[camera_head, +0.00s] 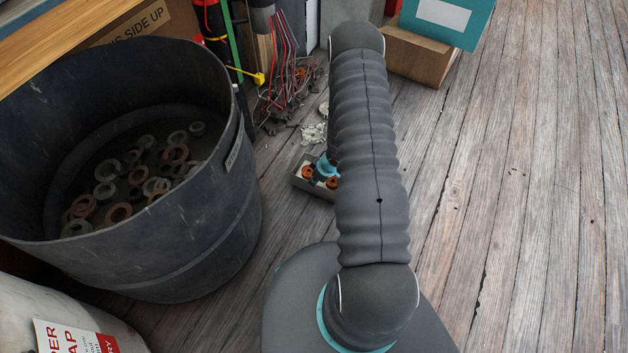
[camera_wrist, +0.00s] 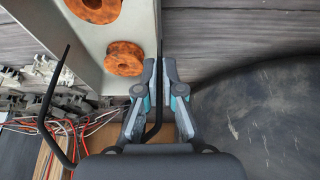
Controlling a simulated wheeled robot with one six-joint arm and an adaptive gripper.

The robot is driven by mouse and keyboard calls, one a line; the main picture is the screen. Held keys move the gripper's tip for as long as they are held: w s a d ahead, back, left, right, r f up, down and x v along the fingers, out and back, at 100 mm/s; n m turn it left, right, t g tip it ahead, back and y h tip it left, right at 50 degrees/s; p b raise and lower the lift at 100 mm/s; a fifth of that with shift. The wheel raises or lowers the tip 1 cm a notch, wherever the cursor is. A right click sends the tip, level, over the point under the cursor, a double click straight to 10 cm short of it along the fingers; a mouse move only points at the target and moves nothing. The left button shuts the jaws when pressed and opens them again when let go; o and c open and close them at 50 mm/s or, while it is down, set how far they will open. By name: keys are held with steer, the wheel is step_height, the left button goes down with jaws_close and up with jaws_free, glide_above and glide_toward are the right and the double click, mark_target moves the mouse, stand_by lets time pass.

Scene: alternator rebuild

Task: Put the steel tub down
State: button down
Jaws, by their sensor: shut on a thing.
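The steel tub (camera_head: 312,188) is a small grey open tub holding orange-brown ring parts. In the head view it shows low over the floorboards, partly hidden behind my arm. In the wrist view, the steel tub (camera_wrist: 135,22) fills the upper left, with two orange-brown spools in it. My gripper (camera_wrist: 161,68) is shut at the tub's near right wall, its fingertips on either side of the edge. In the head view only a teal bit of my gripper (camera_head: 324,167) shows at the tub. I cannot tell whether the tub's underside touches the floor.
A large black bin (camera_head: 215,235) with loose rings stands left of the tub. Tangled wires (camera_head: 287,70) and pale scraps (camera_head: 314,133) lie behind it. A cardboard box (camera_head: 415,55) stands at the back, with a teal box (camera_head: 475,20) over it. Floor at right is clear.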

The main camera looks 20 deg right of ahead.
steer(key=shift+f, duration=0.25)
steer(key=c, duration=1.3)
jaws_free()
steer(key=shift+r, duration=0.1)
step_height(320, 180, up, 42)
steer(key=s+d+r+m+t+h+p, duration=0.1)
steer(key=s+d+m+t+h+p, duration=0.1)
steer(key=s+d+m+h, duration=0.3)
steer(key=s+a+r+m, duration=0.1)
steer(key=s+a+r, duration=0.4)
steer(key=s, duration=0.1)
steer(key=s+a+r+y, duration=0.1)
steer(key=s+a+r, duration=0.4)
steer(key=s+a, duration=0.1)
steer(key=s+a+r+m+y, duration=0.1)
steer(key=s+a+r, duration=0.4)
steer(key=s+a, duration=0.1)
steer(key=shift+s+a+r+m, duration=0.1)
steer(key=shift+s+r+m, duration=0.05)
steer(key=shift+s, duration=0.3)
steer(key=shift+s+r+m, duration=0.1)
steer(key=shift+s+m, duration=0.05)
steer(key=shift+s, duration=0.3)
